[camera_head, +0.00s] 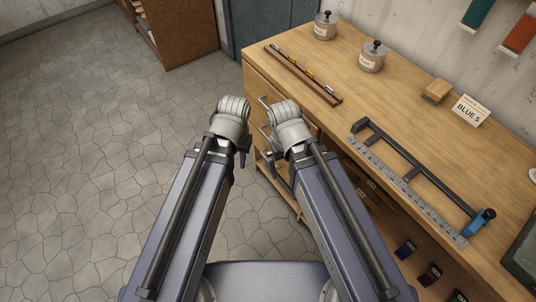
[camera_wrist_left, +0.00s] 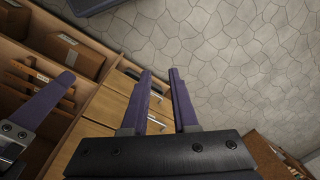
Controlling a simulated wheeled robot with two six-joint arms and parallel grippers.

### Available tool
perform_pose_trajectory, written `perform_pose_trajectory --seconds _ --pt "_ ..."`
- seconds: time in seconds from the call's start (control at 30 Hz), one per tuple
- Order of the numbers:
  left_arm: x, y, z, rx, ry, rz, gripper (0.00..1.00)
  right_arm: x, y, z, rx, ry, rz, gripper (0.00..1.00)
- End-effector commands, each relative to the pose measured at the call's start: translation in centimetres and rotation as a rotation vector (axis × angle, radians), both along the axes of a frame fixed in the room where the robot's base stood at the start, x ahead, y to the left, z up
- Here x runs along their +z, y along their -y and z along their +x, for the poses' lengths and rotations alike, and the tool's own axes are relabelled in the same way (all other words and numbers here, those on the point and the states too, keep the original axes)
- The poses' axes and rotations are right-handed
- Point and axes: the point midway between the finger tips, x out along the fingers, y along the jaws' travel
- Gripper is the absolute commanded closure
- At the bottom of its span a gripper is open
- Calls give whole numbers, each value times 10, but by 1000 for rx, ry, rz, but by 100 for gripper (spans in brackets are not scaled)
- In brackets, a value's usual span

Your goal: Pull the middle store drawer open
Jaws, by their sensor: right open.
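In the left wrist view the middle drawer (camera_wrist_left: 108,106) lies between two other drawer fronts, partly behind my gripper. Metal bar handles stand out from the fronts; an upper one (camera_head: 262,100) shows in the head view. My left gripper (camera_wrist_left: 160,72) has its two purple fingers apart, in front of the drawers near a handle; I cannot tell whether it touches. My right gripper (camera_head: 272,172) is open beside the bench front; one finger (camera_wrist_left: 42,103) shows in the left wrist view.
The workbench top (camera_head: 400,110) carries a tool tray (camera_head: 303,74), two lidded pots, a wooden block, a BLUE 5 card (camera_head: 470,109) and a long ruler (camera_head: 405,188). Open shelves with boxes lie right of the drawers. The stone floor (camera_head: 100,130) to the left is clear.

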Motion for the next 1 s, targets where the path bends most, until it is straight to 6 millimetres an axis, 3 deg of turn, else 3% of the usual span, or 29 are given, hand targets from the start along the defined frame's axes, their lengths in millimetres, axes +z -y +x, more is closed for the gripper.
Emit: perform_pose_trajectory --seconds 0.03,0.1,0.7,1.0 --pt "-35 -4 3 12 3 -4 73 -35 0 0 1 0 0 0" --pt "-57 -8 5 26 7 -8 73 -57 0 0 1 1 -1 0" --pt "-250 -38 31 155 57 -107 73 -249 0 1 6 2 -1 0" --pt "-329 -24 60 257 119 -327 73 -337 1 1 8 3 -2 0"
